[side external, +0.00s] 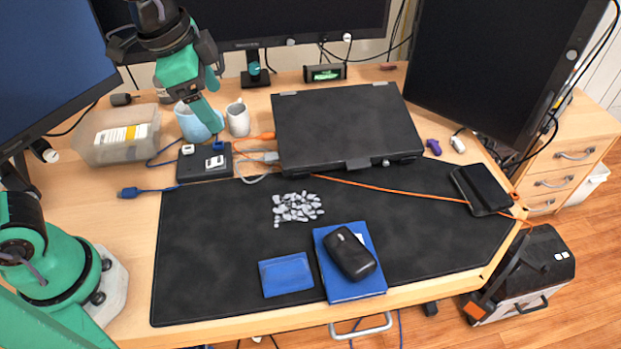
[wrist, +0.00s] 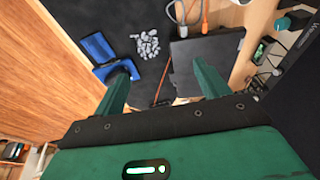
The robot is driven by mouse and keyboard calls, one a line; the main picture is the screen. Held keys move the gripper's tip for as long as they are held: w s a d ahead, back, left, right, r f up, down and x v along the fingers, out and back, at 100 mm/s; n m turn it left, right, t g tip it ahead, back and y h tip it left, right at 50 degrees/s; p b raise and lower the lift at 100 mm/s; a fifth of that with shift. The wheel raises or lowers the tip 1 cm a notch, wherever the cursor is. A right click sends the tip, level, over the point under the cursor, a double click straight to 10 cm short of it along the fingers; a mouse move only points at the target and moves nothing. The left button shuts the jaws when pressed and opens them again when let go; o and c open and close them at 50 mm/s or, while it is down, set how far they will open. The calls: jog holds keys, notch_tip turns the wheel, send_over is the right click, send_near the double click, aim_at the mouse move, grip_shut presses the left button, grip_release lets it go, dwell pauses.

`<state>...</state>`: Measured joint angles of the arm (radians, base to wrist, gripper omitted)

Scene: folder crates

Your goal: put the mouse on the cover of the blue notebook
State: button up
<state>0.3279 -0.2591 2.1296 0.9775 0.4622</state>
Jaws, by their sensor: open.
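The black mouse (side external: 350,254) lies on top of the blue notebook (side external: 343,291), inside its edges, at the front of the dark desk mat. A white patch shows on the cover beside the mouse. In the wrist view the notebook (wrist: 102,73) is at the left, partly hidden by a finger; the mouse is hard to make out there. My gripper (side external: 207,101) is high at the back left of the desk, well away from the mouse. Its fingers are apart in the wrist view (wrist: 163,72), with nothing between them.
A smaller flat blue item (side external: 286,275) lies left of the notebook. Grey pebbles (side external: 297,207) lie behind it. A closed black laptop (side external: 346,125), a blue mug (side external: 196,122) and a white mug (side external: 238,118) stand farther back. The mat's left part is clear.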

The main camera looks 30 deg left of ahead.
jog(key=s+a+f+n+t+y, duration=0.1)
jog(key=s+a+n+t, duration=0.1)
jog(key=s+a+n, duration=0.7)
jog(key=shift+a, duration=0.85)
